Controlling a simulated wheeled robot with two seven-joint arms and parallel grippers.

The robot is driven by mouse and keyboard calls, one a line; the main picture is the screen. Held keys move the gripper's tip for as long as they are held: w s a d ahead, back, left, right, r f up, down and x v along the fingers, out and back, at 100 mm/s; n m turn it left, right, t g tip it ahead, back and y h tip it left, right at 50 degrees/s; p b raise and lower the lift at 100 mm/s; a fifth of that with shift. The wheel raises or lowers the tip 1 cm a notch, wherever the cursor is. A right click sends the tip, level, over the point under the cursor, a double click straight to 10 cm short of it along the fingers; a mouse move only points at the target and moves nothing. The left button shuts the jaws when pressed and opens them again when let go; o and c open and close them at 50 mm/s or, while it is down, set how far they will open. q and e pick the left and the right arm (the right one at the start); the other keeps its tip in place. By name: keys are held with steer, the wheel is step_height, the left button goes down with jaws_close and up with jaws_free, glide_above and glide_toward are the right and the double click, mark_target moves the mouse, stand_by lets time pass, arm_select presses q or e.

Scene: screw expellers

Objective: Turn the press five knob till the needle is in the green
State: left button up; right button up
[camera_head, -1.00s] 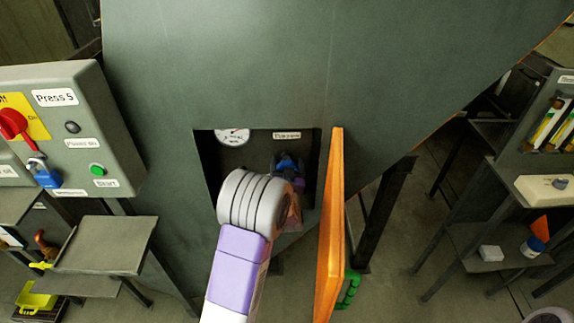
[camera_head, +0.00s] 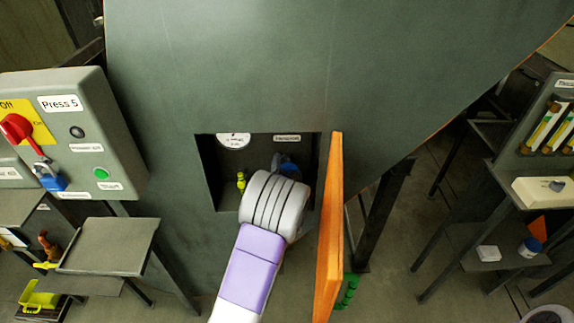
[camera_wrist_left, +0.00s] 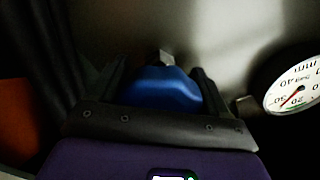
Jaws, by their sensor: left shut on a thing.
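The press five recess (camera_head: 207,175) is a dark square opening in the big grey-green housing. The blue knob (camera_head: 290,163) shows at its back right, partly hidden by my left wrist. In the left wrist view, my left gripper (camera_wrist_left: 160,76) is shut on the blue knob (camera_wrist_left: 160,92), one dark finger on each side. The white gauge (camera_head: 233,140) is at the top left of the recess, cut by its upper edge. In the left wrist view, the gauge (camera_wrist_left: 296,93) has a red needle pointing down-left, close to a small green band. I cannot tell whether it is inside the green. My right gripper is out of view.
An orange door (camera_head: 331,230) stands open just right of my left arm. A small yellow-green part (camera_head: 241,181) is inside the recess. The Press 5 control box (camera_head: 75,135) is at left, with a red switch and blue padlock. A metal shelf (camera_head: 110,246) is below it.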

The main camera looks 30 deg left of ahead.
arm_select(q)
steer(key=shift+m+p, duration=0.35)
steer(key=shift+m, duration=0.75)
steer(key=o, duration=1)
steer(key=shift+s, duration=0.1)
steer(key=v, duration=0.7)
steer(key=shift+s+d+p, duration=0.15)
steer(key=shift+s+p, duration=0.1)
steer(key=shift+p, duration=0.05)
